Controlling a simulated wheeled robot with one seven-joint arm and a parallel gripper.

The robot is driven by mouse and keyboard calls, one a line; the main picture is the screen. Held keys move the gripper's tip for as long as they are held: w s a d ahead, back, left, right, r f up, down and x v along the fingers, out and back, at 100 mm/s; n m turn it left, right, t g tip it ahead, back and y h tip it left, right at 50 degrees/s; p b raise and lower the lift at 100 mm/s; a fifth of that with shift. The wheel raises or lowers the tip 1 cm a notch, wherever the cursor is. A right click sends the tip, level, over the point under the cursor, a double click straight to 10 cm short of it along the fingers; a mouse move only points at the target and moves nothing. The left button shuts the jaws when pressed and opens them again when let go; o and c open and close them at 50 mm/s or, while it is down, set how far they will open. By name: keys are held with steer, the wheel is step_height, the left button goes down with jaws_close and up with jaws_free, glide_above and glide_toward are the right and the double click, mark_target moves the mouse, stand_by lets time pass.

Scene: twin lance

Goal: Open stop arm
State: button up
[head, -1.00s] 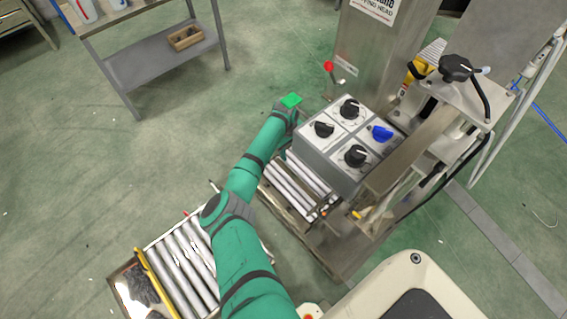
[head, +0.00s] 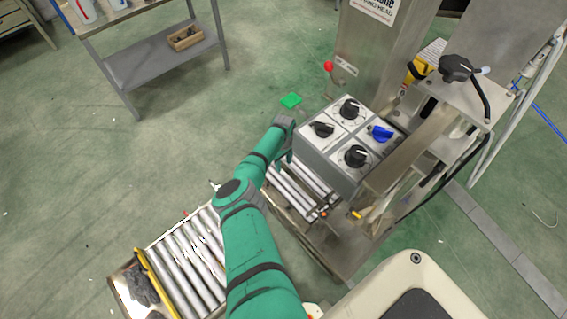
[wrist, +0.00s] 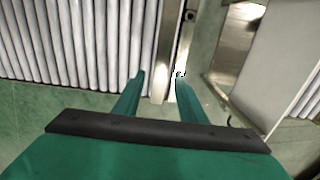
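My gripper shows in the wrist view (wrist: 160,92) with its two green fingers apart. A narrow upright-looking metal strip (wrist: 168,65) runs between and beyond the fingertips; I cannot tell whether they touch it. A small dark hooked piece (wrist: 181,74) is by the right fingertip. I cannot tell for sure which part is the stop arm. In the head view my arm reaches to the left side of the grey control box, above the roller conveyor (head: 292,190); the fingertips are mostly hidden there. A small yellow-orange part (head: 356,214) sits at the conveyor's right side.
The grey control box (head: 325,158) with black and blue knobs stands close to my gripper's right. A red-ball lever (head: 328,67) is behind it. Another roller section (head: 190,255) with a yellow bar (head: 153,280) lies at lower left. Floor at left is open.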

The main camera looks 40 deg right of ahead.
steer(key=shift+f, duration=0.15)
jaws_close()
steer(key=shift+w, duration=0.1)
